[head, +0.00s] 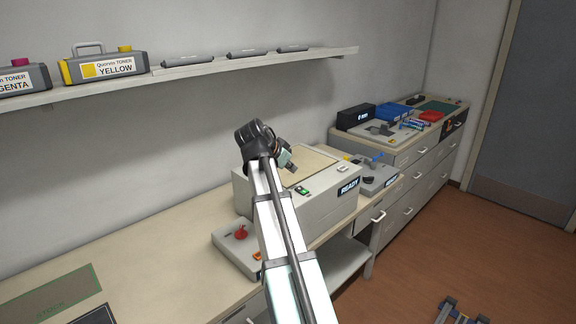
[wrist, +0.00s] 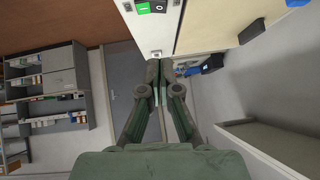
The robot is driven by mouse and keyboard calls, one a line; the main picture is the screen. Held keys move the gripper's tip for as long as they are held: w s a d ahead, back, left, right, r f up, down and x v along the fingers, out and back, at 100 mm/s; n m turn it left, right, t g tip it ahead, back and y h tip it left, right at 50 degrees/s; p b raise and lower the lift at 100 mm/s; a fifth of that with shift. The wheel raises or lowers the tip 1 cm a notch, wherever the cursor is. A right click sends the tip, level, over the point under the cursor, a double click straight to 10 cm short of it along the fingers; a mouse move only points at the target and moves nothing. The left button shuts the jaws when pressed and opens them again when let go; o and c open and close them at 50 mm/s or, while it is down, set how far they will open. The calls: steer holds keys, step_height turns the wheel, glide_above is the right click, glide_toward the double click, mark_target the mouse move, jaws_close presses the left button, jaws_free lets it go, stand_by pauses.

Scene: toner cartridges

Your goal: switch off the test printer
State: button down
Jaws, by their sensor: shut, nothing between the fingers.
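The test printer (head: 290,208) is a pale grey box with a tan top panel, standing on the bench, and its front sign (head: 348,188) reads READY. In the wrist view the switch (wrist: 151,7) shows a green half marked I and a black half marked O, at the top edge. My gripper (head: 291,166) is shut and empty, above the printer and apart from the switch. Its fingertips (wrist: 160,66) point past a small pale button (wrist: 156,53).
A grey box with a red knob (head: 240,232) stands left of the printer, partly behind my arm. A grey unit with a blue lever (head: 376,160) stands to the right. A wall shelf (head: 200,67) carries toner cartridges. The bench at left is mostly clear.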

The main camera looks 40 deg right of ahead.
steer(key=p, duration=0.2)
glide_above(298, 190)
steer(key=f, duration=0.4)
steer(key=shift+s+f, duration=0.25)
step_height(298, 190, down, 2)
steer(key=shift+w+f, duration=0.1)
steer(key=shift+w+a+f+p, duration=0.15)
steer(key=shift+f+p, duration=0.35)
steer(key=shift+f, duration=0.45)
